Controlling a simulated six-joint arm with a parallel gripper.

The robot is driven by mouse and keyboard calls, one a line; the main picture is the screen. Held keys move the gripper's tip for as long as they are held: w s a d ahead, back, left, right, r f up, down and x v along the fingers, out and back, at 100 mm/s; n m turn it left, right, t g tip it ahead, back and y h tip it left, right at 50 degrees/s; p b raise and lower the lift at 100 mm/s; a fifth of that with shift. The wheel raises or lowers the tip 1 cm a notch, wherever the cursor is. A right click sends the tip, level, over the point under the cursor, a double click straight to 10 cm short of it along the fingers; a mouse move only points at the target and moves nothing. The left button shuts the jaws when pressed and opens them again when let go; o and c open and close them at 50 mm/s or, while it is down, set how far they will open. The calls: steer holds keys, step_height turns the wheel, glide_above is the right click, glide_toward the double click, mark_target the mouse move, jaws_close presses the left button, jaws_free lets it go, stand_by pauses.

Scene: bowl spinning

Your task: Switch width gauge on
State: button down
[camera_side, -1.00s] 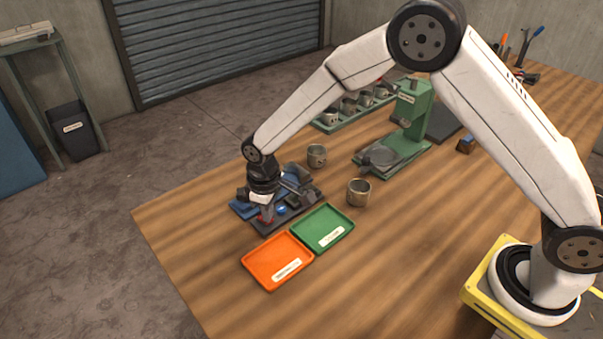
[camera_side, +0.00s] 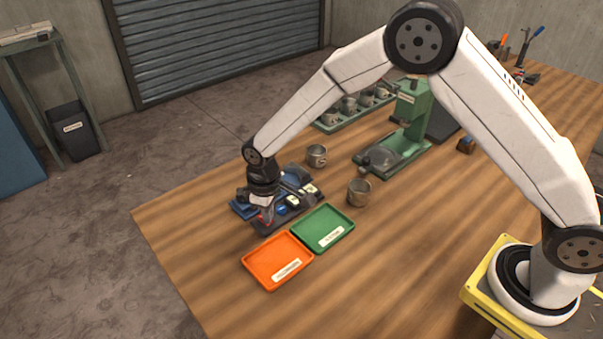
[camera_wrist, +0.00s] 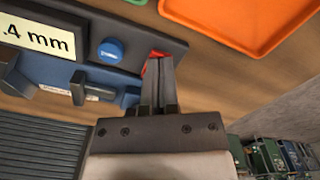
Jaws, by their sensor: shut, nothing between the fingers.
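The width gauge is a dark blue-grey device at the far left part of the table in the side view (camera_side: 290,205). In the wrist view its panel (camera_wrist: 140,42) carries a pale display (camera_wrist: 38,40) whose visible part reads ".4 mm", and a round blue button (camera_wrist: 110,51). A red switch (camera_wrist: 152,62) is partly hidden behind my fingertips. My gripper (camera_wrist: 160,62) is shut and empty, its tips at the red switch. I cannot tell whether they touch it. The side view shows my gripper (camera_side: 265,220) low over the gauge's left end.
An orange tray (camera_side: 270,262) and a green tray (camera_side: 318,222) lie just in front of the gauge. Two metal cups (camera_side: 316,155) (camera_side: 359,193) stand behind and right of it. A green press-like stand (camera_side: 408,130) and a rack of cups (camera_side: 338,122) are farther back.

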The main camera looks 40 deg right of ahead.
steer(key=shift+r, duration=3.45)
steer(key=shift+s+d+r, duration=0.1)
steer(key=shift+s+d, duration=0.05)
steer(key=shift+d, duration=0.15)
steer(key=s+d+r+m+t, duration=0.2)
steer(key=s+d+m, duration=0.4)
steer(key=s+d, duration=0.9)
steer(key=s+r, duration=0.1)
steer(key=s, duration=0.2)
steer(key=shift+d+t, duration=0.3)
steer(key=shift+d, duration=0.05)
